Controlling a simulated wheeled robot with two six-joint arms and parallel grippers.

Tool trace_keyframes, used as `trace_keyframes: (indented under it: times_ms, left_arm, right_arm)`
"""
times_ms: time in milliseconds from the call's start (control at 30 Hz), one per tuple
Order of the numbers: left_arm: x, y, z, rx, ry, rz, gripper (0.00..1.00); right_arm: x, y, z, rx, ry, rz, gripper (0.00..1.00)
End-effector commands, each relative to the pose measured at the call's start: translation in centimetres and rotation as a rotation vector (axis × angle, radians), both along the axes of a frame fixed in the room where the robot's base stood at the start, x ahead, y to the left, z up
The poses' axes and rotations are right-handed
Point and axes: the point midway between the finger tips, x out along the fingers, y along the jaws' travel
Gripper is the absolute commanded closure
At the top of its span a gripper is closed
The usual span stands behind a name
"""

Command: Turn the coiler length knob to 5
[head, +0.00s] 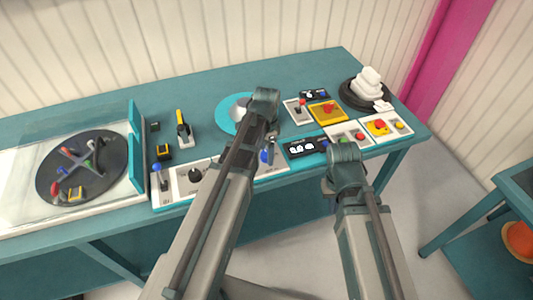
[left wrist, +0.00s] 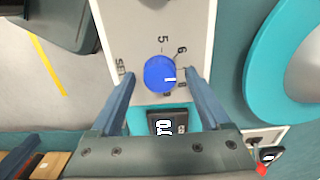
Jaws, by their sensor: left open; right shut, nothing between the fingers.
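The blue length knob (left wrist: 158,73) sits on a white panel (left wrist: 125,20) in the left wrist view. Its white mark points right, close to the 8. The 5 is above the knob, the 6 at upper right, the 9 below; any 7 is hidden by a finger. My left gripper (left wrist: 160,76) is open, with one finger on each side of the knob; I cannot tell whether they touch it. In the head view the knob (head: 265,156) is partly hidden by my left gripper (head: 270,142). My right gripper (head: 345,158) is shut and empty, right of it.
A black display (left wrist: 168,123) lies just below the knob. A teal ring (head: 225,118) stands behind the panel. Other panels with a red knob (head: 300,103) and a yellow block (head: 327,112) are to the right. A dark reel (head: 60,160) under a clear cover is at left.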

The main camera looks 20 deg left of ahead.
Motion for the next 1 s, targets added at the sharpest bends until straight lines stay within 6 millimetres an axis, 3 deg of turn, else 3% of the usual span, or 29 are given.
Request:
trace_keyframes:
  times_ms: [100,533,1000]
  left_arm:
    - [0.00,0.00,0.06,0.000,0.000,0.000,0.22]
    - [0.00,0.00,0.05,0.000,0.000,0.000,0.99]
    - [0.00,0.00,0.05,0.000,0.000,0.123,1.00]
  right_arm:
    - [0.00,0.00,0.06,0.000,0.000,0.000,1.00]
    - [0.00,0.01,0.05,0.000,0.000,0.000,1.00]
    - [0.00,0.01,0.05,0.000,0.000,0.000,1.00]
